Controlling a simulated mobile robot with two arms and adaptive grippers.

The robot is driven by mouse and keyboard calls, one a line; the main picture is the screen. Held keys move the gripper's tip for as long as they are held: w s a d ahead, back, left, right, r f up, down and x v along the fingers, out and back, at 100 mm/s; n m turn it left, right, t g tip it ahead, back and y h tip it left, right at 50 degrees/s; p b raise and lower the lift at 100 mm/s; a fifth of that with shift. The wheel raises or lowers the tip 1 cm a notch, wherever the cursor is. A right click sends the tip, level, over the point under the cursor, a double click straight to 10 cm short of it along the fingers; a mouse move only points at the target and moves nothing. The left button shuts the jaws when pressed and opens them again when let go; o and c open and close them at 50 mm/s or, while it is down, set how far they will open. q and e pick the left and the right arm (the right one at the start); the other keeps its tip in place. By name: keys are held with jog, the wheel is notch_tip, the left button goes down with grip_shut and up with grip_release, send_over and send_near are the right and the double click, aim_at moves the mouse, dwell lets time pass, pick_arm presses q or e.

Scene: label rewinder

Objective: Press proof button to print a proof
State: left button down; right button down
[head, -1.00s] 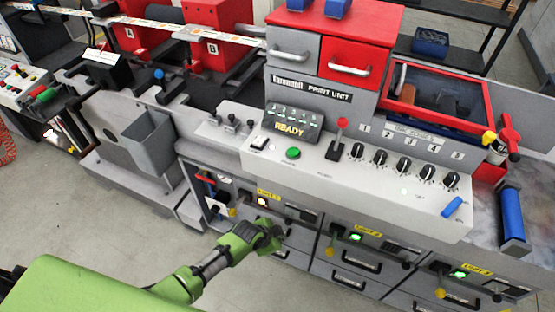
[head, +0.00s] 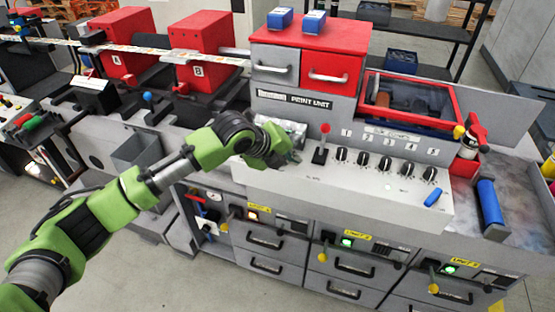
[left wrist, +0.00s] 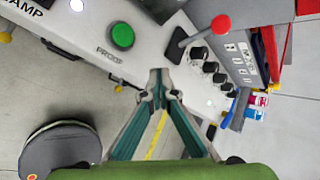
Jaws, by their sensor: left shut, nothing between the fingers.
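The green round proof button (left wrist: 122,36) shows in the left wrist view on the white panel, beside the lettering "PROOF". In the head view my left arm hides the button. My left gripper (head: 292,160) is over the print unit's control panel (head: 330,184), just left of the red-knobbed lever (head: 323,142). In the left wrist view the left gripper (left wrist: 158,82) has its fingertips together and nothing between them. Its tips appear beside the button, apart from it in the picture; the exact height above the panel is hard to tell. My right gripper is in neither view.
The red-knobbed lever (left wrist: 205,32) stands close to the gripper, with a row of black knobs (head: 384,165) to its right. A blue handle (head: 433,197) is at the panel's right end. Drawers (head: 265,240) lie below. The display behind is mostly hidden by my gripper.

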pick_arm(q)
jog(key=w+a+r+m+t, duration=0.1)
jog(key=w+a+r+m, duration=0.2)
jog(key=w+r, duration=0.2)
notch_tip(320, 180, up, 2)
jog(key=shift+w+a+r+y, duration=0.1)
jog(key=shift+w+a+y, duration=0.25)
jog(key=shift+y, duration=0.05)
notch_tip(320, 180, down, 7)
jog(key=b, duration=0.7)
jog(key=shift+b, duration=0.3)
jog(key=shift+f, duration=0.95)
